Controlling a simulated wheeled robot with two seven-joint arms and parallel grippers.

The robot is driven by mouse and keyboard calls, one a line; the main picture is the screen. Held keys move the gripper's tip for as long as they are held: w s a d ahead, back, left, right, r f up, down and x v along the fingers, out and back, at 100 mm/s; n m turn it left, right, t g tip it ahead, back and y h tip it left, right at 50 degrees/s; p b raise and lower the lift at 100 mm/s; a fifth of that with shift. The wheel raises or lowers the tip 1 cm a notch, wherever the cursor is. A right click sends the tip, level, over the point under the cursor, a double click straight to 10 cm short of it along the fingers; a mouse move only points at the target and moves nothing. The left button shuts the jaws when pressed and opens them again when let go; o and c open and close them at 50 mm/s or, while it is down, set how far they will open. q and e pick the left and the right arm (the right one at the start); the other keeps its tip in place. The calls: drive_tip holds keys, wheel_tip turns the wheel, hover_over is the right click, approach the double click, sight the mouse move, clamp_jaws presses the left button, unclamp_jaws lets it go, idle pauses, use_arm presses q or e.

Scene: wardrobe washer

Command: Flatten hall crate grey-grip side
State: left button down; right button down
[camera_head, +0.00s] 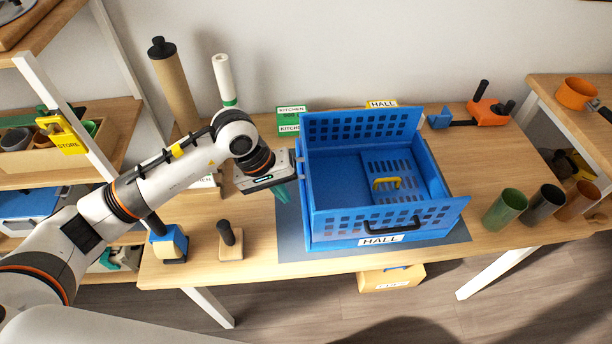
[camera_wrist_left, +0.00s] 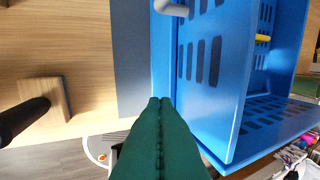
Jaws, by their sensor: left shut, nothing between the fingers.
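The blue hall crate (camera_head: 333,172) stands on a dark mat; a HALL label is on its front. Its back side stands up, and its front side, with a black grip (camera_head: 392,227), leans outward. The slotted side with the yellow grip (camera_head: 387,183) lies flat inside. In the left wrist view a slotted blue side (camera_wrist_left: 205,60) carries a grey grip (camera_wrist_left: 171,8) at the top; its exact tilt is hard to tell. My left gripper (camera_head: 283,193) is shut and empty, beside the crate's left side. Its green fingertips (camera_wrist_left: 160,106) show close to that side.
A black-handled block (camera_head: 231,240) and a blue-and-tan block (camera_head: 168,244) stand left of the mat (camera_head: 290,242). Several cups, one green (camera_head: 505,208), stand at right. An orange tool (camera_head: 488,112) lies behind right. Tall rolls (camera_head: 174,85) stand behind left.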

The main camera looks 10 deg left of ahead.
use_arm(q)
wheel_tip(320, 180, up, 7)
drive_tip(key=p, duration=0.2)
idle(0.4)
idle(0.3)
